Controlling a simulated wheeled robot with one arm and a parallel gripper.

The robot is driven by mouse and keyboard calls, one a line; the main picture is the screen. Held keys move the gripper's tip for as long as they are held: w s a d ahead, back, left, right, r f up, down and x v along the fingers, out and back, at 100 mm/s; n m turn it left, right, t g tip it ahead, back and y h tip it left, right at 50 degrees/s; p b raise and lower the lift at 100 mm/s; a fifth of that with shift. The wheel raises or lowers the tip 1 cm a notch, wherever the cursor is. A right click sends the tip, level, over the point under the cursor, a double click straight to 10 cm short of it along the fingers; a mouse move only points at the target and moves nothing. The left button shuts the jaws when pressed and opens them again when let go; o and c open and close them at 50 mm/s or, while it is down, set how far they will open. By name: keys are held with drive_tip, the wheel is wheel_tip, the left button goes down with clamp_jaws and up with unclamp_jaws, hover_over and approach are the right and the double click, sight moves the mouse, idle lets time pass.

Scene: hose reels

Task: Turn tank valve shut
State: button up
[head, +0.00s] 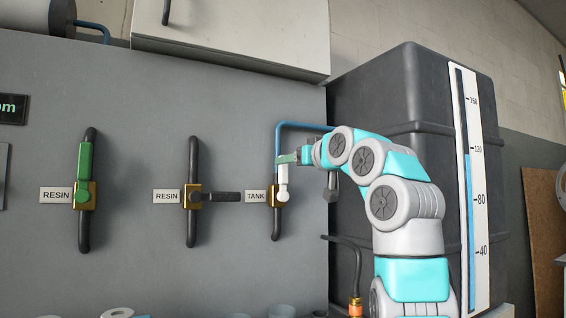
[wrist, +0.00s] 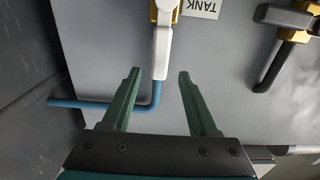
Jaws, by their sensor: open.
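The tank valve has a white handle (head: 283,178) pointing up, in line with its pipe, on a brass body (head: 276,196) beside the TANK label (head: 256,197). In the wrist view the white handle (wrist: 161,50) runs down the picture, and its free end lies between my fingertips. My gripper (head: 285,159) is at the upper end of the handle in the head view. Its green fingers (wrist: 159,74) are open, with a gap showing on either side of the handle. Whether the handle is deep between them, I cannot tell.
Two RESIN valves sit to the left, one with a green handle (head: 84,160) upright, one with a black handle (head: 215,197) pointing right. A blue pipe (head: 300,124) runs from the tank valve to the dark tank (head: 365,110), which stands close behind my arm.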

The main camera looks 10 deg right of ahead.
sight(283, 181)
drive_tip(key=p+x, duration=0.1)
drive_tip(key=x, duration=0.3)
drive_tip(key=shift+w+r+p, duration=0.15)
drive_tip(key=shift+w+p, duration=0.15)
drive_tip(key=shift+p, duration=0.1)
drive_tip(key=shift+w+a, duration=0.15)
drive_tip(key=shift+w, duration=0.25)
clamp_jaws()
idle(0.7)
